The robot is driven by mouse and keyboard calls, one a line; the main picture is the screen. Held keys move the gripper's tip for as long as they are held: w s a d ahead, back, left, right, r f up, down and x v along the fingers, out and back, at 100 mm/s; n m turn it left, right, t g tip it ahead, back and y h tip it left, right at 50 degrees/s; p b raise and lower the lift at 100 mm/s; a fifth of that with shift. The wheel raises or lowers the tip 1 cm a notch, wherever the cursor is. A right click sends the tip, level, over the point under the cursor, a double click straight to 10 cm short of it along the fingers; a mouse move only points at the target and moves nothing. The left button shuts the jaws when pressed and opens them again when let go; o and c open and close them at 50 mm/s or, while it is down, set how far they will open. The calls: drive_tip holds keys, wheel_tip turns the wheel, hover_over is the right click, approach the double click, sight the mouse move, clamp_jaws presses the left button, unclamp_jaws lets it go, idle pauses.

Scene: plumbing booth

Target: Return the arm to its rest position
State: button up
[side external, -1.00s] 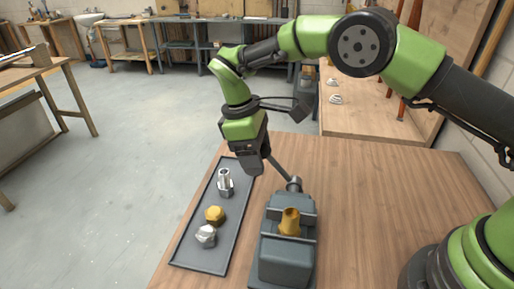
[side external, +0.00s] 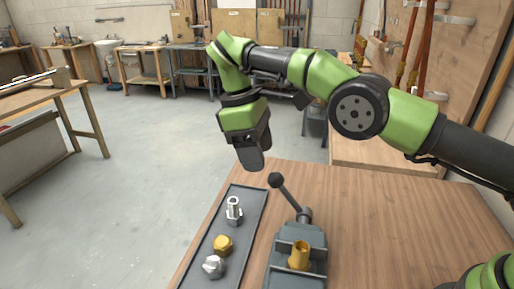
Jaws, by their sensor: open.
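My gripper (side external: 252,160) hangs in the air above the far end of the tray, pointing down, clear of every part. Its jaws are open and I see nothing between them. A grey tray (side external: 196,262) on the wooden bench holds a silver threaded fitting (side external: 234,210) standing at the far end, a brass hex piece (side external: 223,244) in the middle and a silver hex piece (side external: 213,267) nearer. A grey vise (side external: 284,262) to the right of the tray has a brass fitting (side external: 299,256) upright between its jaws.
The vise handle (side external: 289,195) slants up to the left, just below and right of my gripper. The wooden bench top (side external: 390,225) is clear right of the vise. Another workbench (side external: 372,150) with a backboard stands behind. Open floor (side external: 140,180) lies to the left.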

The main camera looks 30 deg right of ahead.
idle(0.4)
drive_tip(key=s+d+r+m+t+y, duration=0.1)
drive_tip(key=s+d+r+m+t, duration=0.2)
drive_tip(key=r, duration=0.5)
drive_tip(key=s+d+r+m+y, duration=0.1)
drive_tip(key=s+d+r, duration=0.35)
drive_tip(key=r, duration=0.35)
drive_tip(key=s+d+f+m+t+y, duration=0.1)
drive_tip(key=s+d+m+t, duration=0.1)
drive_tip(key=s, duration=0.6)
drive_tip(key=s+d+f+m+t+y, duration=0.1)
drive_tip(key=s+d+m+t, duration=0.1)
drive_tip(key=s+m+t, duration=0.2)
drive_tip(key=s+m, duration=0.3)
drive_tip(key=s, duration=0.2)
drive_tip(key=shift+d+f, duration=0.2)
drive_tip(key=shift+f, duration=0.05)
